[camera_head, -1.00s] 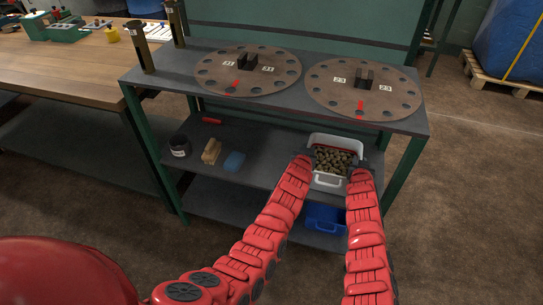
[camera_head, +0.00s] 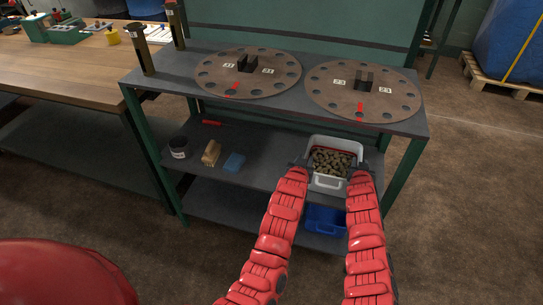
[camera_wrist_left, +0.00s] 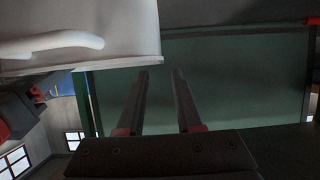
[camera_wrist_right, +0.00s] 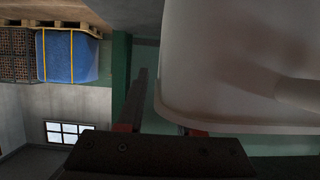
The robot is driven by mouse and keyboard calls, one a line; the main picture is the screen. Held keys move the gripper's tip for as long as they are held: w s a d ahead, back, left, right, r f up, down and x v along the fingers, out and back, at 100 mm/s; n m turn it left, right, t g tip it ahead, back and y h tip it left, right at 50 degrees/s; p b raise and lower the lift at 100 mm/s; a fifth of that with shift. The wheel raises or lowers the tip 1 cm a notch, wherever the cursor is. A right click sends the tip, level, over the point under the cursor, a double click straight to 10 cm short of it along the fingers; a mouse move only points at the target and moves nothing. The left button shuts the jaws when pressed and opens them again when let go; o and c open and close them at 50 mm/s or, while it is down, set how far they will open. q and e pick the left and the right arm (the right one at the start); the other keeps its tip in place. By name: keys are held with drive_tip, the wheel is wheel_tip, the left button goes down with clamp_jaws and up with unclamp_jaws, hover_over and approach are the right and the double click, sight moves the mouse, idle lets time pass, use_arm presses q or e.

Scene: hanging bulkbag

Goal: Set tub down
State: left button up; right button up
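The tub (camera_head: 326,182) is light grey-white with a front handle and is filled with brownish lumps (camera_head: 331,160). It sits upright at the right end of the middle shelf (camera_head: 264,172). My left gripper (camera_head: 298,163) is just left of the tub. In the left wrist view its two fingers (camera_wrist_left: 162,75) are apart with nothing between them, and the tub (camera_wrist_left: 90,30) is beside them. My right gripper (camera_head: 362,167) is at the tub's right side. In the right wrist view its fingers look spread, and the tub (camera_wrist_right: 225,70) hides much of one.
A blue bin (camera_head: 325,219) is on the lower shelf below. A dark pot (camera_head: 179,148), a tan block (camera_head: 211,153) and a blue block (camera_head: 234,162) stand left on the middle shelf. Two round plates (camera_head: 248,72) lie on the top above. The shelf between blue block and tub is clear.

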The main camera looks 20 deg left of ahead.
drive_tip(key=shift+s+d, duration=0.15)
drive_tip(key=shift+s, duration=0.05)
use_arm(q)
drive_tip(key=shift+v, duration=2.35)
use_arm(e)
drive_tip(key=v, duration=1.1)
drive_tip(key=shift+s+r, duration=0.2)
drive_tip(key=shift+s, duration=0.05)
drive_tip(key=shift+a, duration=0.2)
